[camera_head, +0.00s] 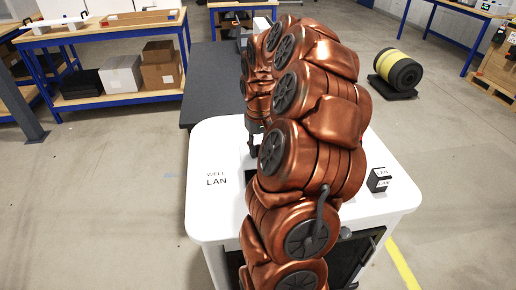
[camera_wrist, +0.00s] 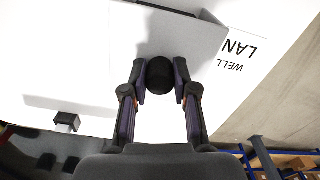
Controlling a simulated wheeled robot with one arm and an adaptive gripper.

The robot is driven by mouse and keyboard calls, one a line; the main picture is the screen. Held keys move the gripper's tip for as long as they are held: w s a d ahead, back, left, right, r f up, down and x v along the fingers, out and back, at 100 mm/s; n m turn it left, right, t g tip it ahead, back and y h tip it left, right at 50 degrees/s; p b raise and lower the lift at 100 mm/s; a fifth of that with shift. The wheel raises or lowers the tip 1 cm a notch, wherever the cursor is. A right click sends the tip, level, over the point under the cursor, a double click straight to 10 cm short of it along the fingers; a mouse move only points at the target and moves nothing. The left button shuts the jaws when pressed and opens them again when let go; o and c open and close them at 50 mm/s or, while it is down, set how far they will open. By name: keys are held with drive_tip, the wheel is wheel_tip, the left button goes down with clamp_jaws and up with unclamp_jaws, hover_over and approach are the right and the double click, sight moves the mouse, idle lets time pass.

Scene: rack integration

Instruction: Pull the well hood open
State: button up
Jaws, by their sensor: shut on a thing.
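The well hood (camera_wrist: 205,42) shows in the wrist view as a pale grey panel beside the printed words WELL LAN. A round black knob (camera_wrist: 159,78) stands at the panel. My gripper (camera_wrist: 160,66) is shut on this knob, with one finger on each side. In the head view my gripper (camera_head: 253,143) is low over the white cabinet top (camera_head: 212,215), just right of the same lettering. My copper arm hides most of the hood there. A dark strip shows at the panel's far edge in the wrist view; I cannot tell how far the hood is open.
A dark grey surface (camera_head: 210,85) lies behind the cabinet. A blue-framed workbench (camera_head: 105,40) with boxes stands at back left, and a black-and-yellow roll (camera_head: 398,70) at back right. Floor on the left is clear.

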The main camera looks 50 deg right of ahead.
clamp_jaws()
drive_tip(key=w+d+p, duration=0.1)
drive_tip(key=w+d, duration=0.8)
drive_tip(key=w, duration=0.2)
drive_tip(key=shift+d, duration=0.2)
idle(0.6)
drive_tip(key=shift+w, duration=0.1)
drive_tip(key=o, duration=0.8)
unclamp_jaws()
drive_tip(key=shift+c, duration=0.2)
